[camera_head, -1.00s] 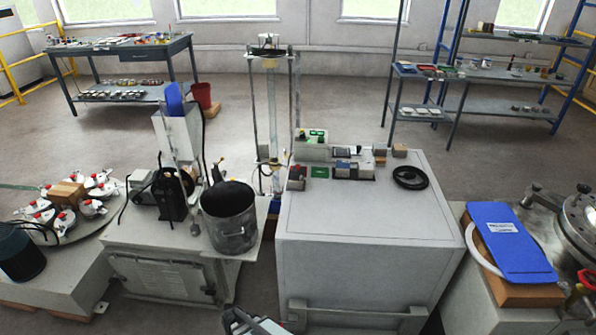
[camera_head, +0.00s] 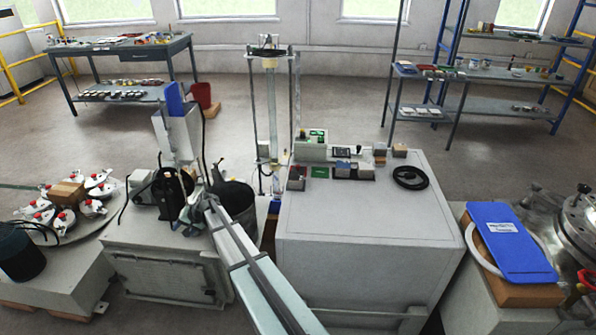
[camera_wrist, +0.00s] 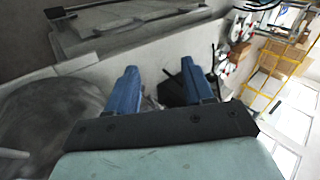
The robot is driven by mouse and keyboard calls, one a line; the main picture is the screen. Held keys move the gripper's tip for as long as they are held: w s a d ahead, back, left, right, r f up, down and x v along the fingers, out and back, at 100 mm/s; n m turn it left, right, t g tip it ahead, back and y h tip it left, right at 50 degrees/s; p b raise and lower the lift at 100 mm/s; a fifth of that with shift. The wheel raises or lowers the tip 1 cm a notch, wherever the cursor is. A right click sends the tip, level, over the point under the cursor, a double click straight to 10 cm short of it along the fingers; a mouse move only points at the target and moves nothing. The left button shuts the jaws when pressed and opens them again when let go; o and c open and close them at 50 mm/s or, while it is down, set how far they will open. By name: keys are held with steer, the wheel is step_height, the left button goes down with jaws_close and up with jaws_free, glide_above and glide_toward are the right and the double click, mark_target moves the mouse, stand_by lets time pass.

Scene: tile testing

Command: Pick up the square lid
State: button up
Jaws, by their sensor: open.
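I cannot single out the square lid with certainty. Small square pieces stand on the white cabinet (camera_head: 370,220) in the head view: a box with a dark red top (camera_head: 298,172), a flat green square (camera_head: 319,172) and a box with a blue top (camera_head: 342,167). My gripper (camera_head: 188,207) is left of them, over the bench by the black machine (camera_head: 168,200) and the grey pot (camera_head: 236,205). In the wrist view my gripper (camera_wrist: 159,67) has its blue fingers apart, with no held object visible between them. My arm hides part of the pot.
A black ring (camera_head: 410,177) lies on the cabinet, whose front top is clear. A tall glass column (camera_head: 270,110) stands behind. A blue board (camera_head: 512,243) lies at the right. Red-topped white vessels (camera_head: 70,205) stand at the left.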

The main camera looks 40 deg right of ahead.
steer(key=w+d+r+n+t, duration=0.1)
steer(key=w+d+r, duration=0.4)
steer(key=d+r, duration=0.25)
steer(key=w+d+r+n+t, duration=0.1)
steer(key=w+d+r+n, duration=0.1)
steer(key=w+d+r, duration=0.55)
steer(key=n+g+h, duration=0.4)
steer(key=n+g, duration=0.3)
steer(key=n, duration=0.9)
glide_toward(298, 168)
steer(key=f, duration=0.2)
steer(key=w+f, duration=0.1)
steer(key=f, duration=0.5)
steer(key=shift+w, duration=0.35)
jaws_close()
